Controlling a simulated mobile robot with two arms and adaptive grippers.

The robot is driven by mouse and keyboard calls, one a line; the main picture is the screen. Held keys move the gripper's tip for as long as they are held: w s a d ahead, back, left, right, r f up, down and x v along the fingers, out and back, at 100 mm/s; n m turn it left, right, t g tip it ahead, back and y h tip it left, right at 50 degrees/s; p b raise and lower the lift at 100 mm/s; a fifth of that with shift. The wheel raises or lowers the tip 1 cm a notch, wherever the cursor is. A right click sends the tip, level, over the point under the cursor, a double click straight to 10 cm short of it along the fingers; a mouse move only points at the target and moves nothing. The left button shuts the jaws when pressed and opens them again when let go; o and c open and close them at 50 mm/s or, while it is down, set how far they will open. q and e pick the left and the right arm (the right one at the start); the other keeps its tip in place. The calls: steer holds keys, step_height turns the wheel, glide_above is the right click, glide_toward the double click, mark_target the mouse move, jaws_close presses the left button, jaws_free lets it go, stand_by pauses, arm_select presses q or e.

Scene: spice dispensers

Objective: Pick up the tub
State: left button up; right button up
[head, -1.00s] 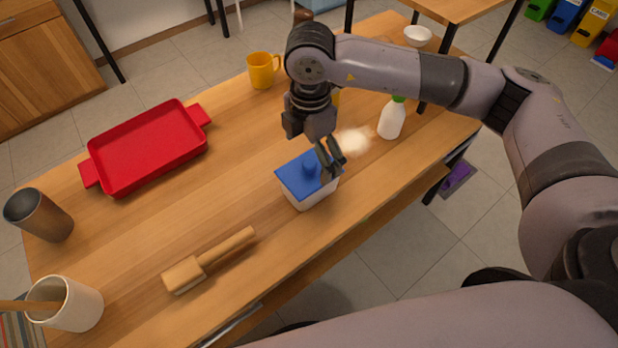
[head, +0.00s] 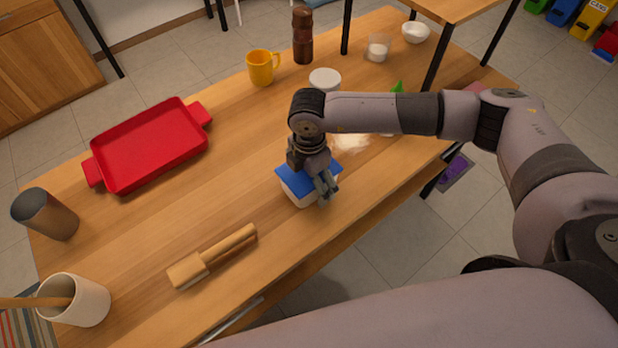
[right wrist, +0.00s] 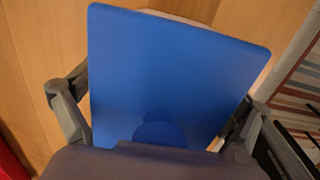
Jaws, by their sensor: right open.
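The tub is a white box with a flat blue lid (head: 292,177), standing on the wooden table. My right gripper (head: 324,187) is over the right part of the tub, pointing down, and covers part of its lid. In the right wrist view the blue lid (right wrist: 175,75) fills the middle. The open fingers of the right gripper (right wrist: 160,118) show on either side of the lid. I cannot tell whether they touch the tub. My left gripper is not in view.
A red tray (head: 150,150) is at the back left. A yellow mug (head: 262,68), a pepper mill (head: 302,35) and a white-lidded container (head: 325,79) stand behind. Pale powder (head: 350,143) lies behind my gripper.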

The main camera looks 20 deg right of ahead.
steer(key=shift+c, duration=0.5)
steer(key=shift+s+f, duration=0.1)
steer(key=shift+s, duration=0.1)
steer(key=c, duration=1.8)
steer(key=shift+c, duration=0.2)
